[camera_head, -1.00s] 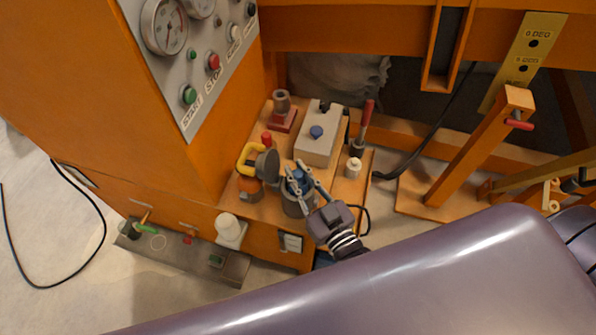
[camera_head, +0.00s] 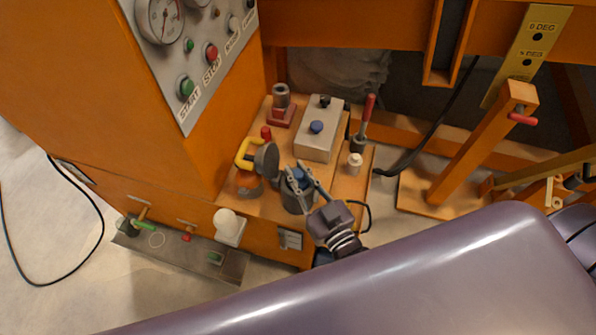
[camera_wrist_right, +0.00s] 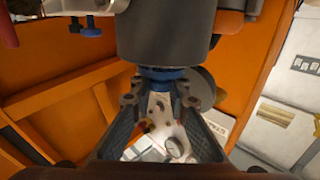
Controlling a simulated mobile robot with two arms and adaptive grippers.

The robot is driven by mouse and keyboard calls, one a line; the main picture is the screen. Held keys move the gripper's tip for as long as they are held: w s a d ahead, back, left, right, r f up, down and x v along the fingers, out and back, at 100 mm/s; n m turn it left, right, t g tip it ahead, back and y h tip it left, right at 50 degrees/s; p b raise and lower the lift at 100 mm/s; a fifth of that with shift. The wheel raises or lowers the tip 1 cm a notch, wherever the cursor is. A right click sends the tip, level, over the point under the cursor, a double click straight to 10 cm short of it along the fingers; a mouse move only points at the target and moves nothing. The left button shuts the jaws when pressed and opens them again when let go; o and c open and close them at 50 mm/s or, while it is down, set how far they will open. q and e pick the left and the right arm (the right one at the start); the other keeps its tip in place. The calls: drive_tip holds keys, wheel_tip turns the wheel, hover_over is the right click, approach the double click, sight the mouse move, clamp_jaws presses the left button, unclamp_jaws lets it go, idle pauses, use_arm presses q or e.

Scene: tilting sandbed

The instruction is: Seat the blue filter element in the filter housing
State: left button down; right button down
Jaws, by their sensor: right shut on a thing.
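The blue filter element (camera_head: 301,175) stands at the mouth of the dark grey filter housing (camera_head: 297,199), with its upper part showing. How deep it sits inside is hidden. My right gripper (camera_head: 299,168) is shut on the blue element, one finger on each side, just above the housing. In the right wrist view, the blue element (camera_wrist_right: 163,73) shows as a short blue band between the fingertips (camera_wrist_right: 160,95) and the grey housing (camera_wrist_right: 167,30). My left gripper is not in view.
A grey disc (camera_head: 266,159) and a yellow handle (camera_head: 246,150) stand close left of the housing. A pale box with a blue knob (camera_head: 316,127), a red-handled lever (camera_head: 367,115) and a small white-capped part (camera_head: 355,160) stand behind and right. A control panel (camera_head: 205,50) rises at left.

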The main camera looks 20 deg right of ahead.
drive_tip(key=shift+f+b, duration=0.5)
drive_tip(key=shift+f, duration=0.3)
drive_tip(key=c, duration=1.8)
unclamp_jaws()
drive_tip(key=shift+o, duration=0.2)
drive_tip(key=shift+s, duration=0.1)
drive_tip(key=s+d, duration=0.1)
drive_tip(key=s, duration=0.6)
drive_tip(key=shift+s+d, duration=0.25)
drive_tip(key=shift+s, duration=0.1)
